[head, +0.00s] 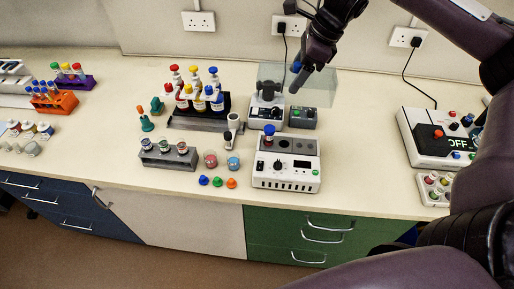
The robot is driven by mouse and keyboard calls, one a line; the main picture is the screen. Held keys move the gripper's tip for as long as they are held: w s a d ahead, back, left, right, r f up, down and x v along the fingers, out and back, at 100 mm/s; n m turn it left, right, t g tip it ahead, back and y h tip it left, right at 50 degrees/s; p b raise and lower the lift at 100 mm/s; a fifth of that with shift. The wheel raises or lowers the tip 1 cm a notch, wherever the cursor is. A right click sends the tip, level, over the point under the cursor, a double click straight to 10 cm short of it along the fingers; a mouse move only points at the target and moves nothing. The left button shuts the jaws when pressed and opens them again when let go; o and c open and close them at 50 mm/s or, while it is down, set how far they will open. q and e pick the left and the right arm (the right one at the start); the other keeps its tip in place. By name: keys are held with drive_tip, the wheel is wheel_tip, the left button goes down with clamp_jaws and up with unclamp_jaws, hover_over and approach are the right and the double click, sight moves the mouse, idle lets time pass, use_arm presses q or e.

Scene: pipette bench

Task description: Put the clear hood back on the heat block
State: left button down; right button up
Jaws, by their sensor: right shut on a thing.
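The clear hood (321,88) is a see-through box near the back wall, with the white and grey devices behind the heat block showing through or below it. My right gripper (298,78) reaches in from the upper right and is shut on the hood, at what looks like a blue knob (296,67). My left gripper is out of view.
A small white device (264,114) and a grey one (303,118) stand just behind the heat block. A bottle rack (200,120), a grey vial rack (168,155) and loose caps (217,182) are to its left. A white instrument (436,145) stands right; bench between is clear.

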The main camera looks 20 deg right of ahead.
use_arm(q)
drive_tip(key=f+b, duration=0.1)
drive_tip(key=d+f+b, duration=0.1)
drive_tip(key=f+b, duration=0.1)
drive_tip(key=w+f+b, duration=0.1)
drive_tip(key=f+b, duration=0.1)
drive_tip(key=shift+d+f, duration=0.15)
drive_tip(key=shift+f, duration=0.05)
use_arm(e)
wheel_tip(320, 180, down, 20)
drive_tip(key=shift+d, duration=0.4)
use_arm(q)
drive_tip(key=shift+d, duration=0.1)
use_arm(e)
drive_tip(key=shift+w, duration=0.1)
drive_tip(key=shift+f+b, duration=0.15)
drive_tip(key=shift+b, duration=0.15)
drive_tip(key=o, duration=1)
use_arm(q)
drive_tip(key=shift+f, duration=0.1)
use_arm(e)
drive_tip(key=shift+o, duration=0.2)
